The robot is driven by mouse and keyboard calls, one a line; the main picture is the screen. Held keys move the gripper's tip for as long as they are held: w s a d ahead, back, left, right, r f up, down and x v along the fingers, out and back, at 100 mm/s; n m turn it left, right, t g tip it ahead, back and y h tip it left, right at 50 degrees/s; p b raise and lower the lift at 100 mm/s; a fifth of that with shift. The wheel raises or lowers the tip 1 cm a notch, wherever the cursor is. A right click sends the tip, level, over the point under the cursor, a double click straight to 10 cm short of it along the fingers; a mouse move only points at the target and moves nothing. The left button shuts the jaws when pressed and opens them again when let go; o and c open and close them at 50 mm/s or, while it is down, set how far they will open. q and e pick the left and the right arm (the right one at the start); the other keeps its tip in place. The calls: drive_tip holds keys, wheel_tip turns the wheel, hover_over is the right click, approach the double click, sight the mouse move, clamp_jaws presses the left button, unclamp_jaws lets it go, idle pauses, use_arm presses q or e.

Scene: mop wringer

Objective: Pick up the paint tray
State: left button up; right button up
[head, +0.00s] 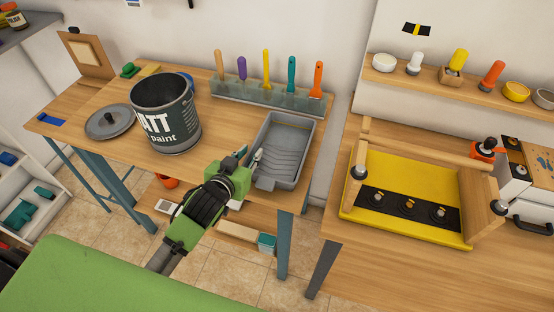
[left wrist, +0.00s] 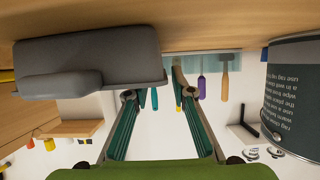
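The grey paint tray (head: 283,150) lies on the right end of the wooden workbench, with its ribbed slope and deeper well showing. My left gripper (head: 254,163) is beside the tray's left edge in the head view; whether it touches the tray I cannot tell. In the left wrist view, which looks upside down, the left gripper (left wrist: 157,94) is open with nothing between its fingers. The tray (left wrist: 90,58) is there at upper left, close to one fingertip. My right gripper is in neither view.
A paint can (head: 165,115) and its lid (head: 109,122) stand left of the gripper. A rack (head: 268,97) of coloured tools is behind the tray. A second table with a yellow tray (head: 405,185) is to the right, across a gap.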

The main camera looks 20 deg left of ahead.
sight(253, 148)
use_arm(q)
drive_tip(key=x, duration=0.3)
drive_tip(key=shift+w+a+f, duration=0.15)
drive_tip(key=shift+w+f, duration=0.05)
drive_tip(key=shift+w, duration=0.05)
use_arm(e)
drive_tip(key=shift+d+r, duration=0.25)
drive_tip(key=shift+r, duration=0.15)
use_arm(q)
clamp_jaws()
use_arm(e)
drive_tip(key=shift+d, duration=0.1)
use_arm(q)
drive_tip(key=shift+r, duration=0.1)
drive_tip(key=shift+r, duration=1.3)
drive_tip(key=s+r, duration=0.1)
drive_tip(key=r, duration=0.1)
drive_tip(key=s+d+r, duration=0.1)
drive_tip(key=s+r, duration=0.2)
drive_tip(key=r, duration=0.1)
drive_tip(key=shift+s+d+b, duration=0.3)
drive_tip(key=shift+b, duration=0.1)
drive_tip(key=s+d+r+p, duration=0.1)
drive_tip(key=s+d+r, duration=0.2)
drive_tip(key=s, duration=0.5)
drive_tip(key=shift+s+r, duration=0.3)
drive_tip(key=shift+r, duration=0.4)
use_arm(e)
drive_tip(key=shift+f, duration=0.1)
